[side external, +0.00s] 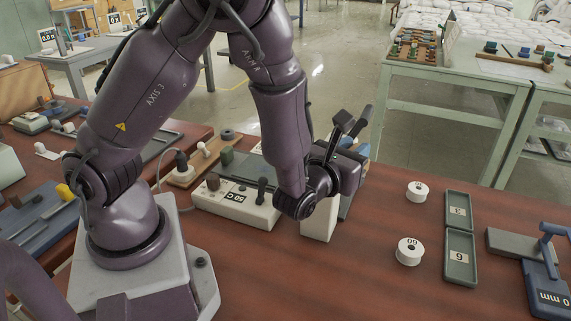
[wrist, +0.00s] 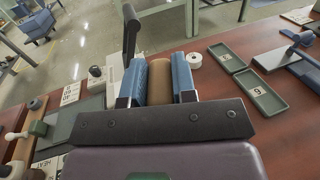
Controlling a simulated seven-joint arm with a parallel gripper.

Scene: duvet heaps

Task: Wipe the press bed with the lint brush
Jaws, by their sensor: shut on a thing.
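My gripper (wrist: 160,68) has two blue fingers in the wrist view, closed on a tan, rounded piece (wrist: 160,88) that I take for the lint brush's handle. Its bristle end is hidden. In the side view my gripper (side external: 362,150) is at the right end of my arm, over the table behind a cream block (side external: 318,218), its fingers mostly hidden by the wrist. The press appears to be the cream unit (side external: 228,203) marked 50 C, with a flat grey-green plate behind it, likely the bed (side external: 257,170). My arm partly covers it. I cannot tell whether the brush touches anything.
Two white spools (side external: 417,191) (side external: 409,251) and two green trays (side external: 458,209) (side external: 460,258) lie to the right. A blue device (side external: 541,275) stands at the far right. A wooden holder (side external: 190,175) with knobbed tools is left of the press. The table between gripper and spools is clear.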

